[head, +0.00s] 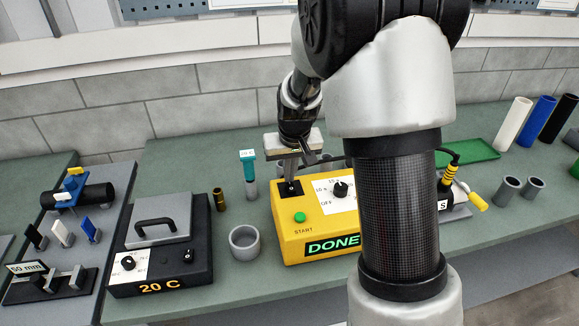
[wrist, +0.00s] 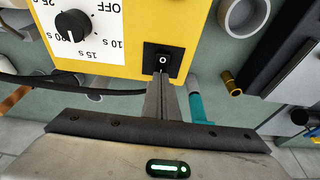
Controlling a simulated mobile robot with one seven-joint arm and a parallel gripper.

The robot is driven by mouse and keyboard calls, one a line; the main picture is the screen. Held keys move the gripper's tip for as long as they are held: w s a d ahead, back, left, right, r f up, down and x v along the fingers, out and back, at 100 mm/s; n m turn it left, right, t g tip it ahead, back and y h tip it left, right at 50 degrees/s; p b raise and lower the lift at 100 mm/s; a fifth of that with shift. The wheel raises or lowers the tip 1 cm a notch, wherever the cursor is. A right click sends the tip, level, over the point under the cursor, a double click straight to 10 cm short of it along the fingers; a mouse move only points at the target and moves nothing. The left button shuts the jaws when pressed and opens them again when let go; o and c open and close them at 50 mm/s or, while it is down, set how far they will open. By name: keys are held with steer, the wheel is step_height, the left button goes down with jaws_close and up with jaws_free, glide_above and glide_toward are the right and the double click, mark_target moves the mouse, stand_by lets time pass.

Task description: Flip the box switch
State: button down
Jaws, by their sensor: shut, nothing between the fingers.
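The yellow box (head: 300,247) stands on the bench, with a lit DONE display, a green START button and a dial. It also fills the upper left of the wrist view (wrist: 140,15). Its black rocker switch (wrist: 162,58), marked O, is on the top face near the back left corner; in the head view it (head: 290,188) is partly covered by my fingers. My gripper (head: 290,179) is shut and empty, pointing down at the switch. In the wrist view my fingertips (wrist: 161,76) are at the switch's edge; I cannot tell if they touch it.
A black unit reading 20 C (head: 165,287) with a grey lid stands to the left. A grey ring cup (head: 244,250), a brass piece (head: 219,201) and a teal-topped post (head: 249,168) stand between. A green tray (head: 470,150) lies behind on the right.

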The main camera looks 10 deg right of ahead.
mark_target(291, 186)
steer(key=shift+w+g+p, duration=0.1)
steer(key=shift+g+p, duration=0.2)
steer(key=shift+p, duration=0.15)
steer(key=shift+w+f, duration=0.1)
steer(key=shift+f, duration=0.2)
steer(key=shift+s, duration=0.2)
steer(key=shift+s+r, duration=0.1)
steer(key=shift+s, duration=0.65)
step_height(291, 186, up, 5)
steer(key=p, duration=0.3)
steer(key=shift+w, duration=0.1)
steer(key=b+v, duration=0.1)
steer(key=v, duration=0.8)
steer(key=shift+s, duration=0.35)
